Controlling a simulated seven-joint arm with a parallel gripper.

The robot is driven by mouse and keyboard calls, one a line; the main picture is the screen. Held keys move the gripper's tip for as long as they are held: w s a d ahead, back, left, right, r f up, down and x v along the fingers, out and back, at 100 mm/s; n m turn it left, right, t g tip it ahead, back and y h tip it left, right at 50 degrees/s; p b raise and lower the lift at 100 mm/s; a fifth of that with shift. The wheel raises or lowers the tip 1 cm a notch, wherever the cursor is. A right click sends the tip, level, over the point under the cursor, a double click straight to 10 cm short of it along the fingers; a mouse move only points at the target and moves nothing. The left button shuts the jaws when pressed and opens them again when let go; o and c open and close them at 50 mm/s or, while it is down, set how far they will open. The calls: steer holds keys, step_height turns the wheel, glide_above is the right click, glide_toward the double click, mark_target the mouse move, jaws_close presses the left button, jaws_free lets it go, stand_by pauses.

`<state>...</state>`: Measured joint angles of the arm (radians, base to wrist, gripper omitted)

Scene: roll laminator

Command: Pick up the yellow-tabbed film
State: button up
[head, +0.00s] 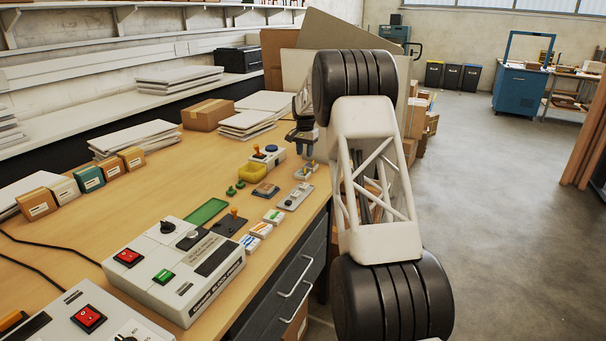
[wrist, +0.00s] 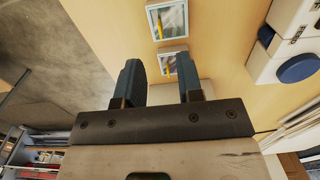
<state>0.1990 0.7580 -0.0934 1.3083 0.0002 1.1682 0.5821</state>
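A white device with a blue knob (head: 268,154) stands left of my gripper; a yellow block (head: 252,172) is near it. Small cards with coloured marks (head: 262,229) lie along the bench's right edge. Laminator-like boxes (head: 175,266) fill the front. Cardboard boxes (head: 208,114) stand behind.

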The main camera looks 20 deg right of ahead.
steer(key=shift+w+d+f, duration=0.1)
steer(key=shift+w+f, duration=0.05)
steer(key=shift+f, duration=1.3)
steer(key=shift+f, duration=2.6)
jaws_close()
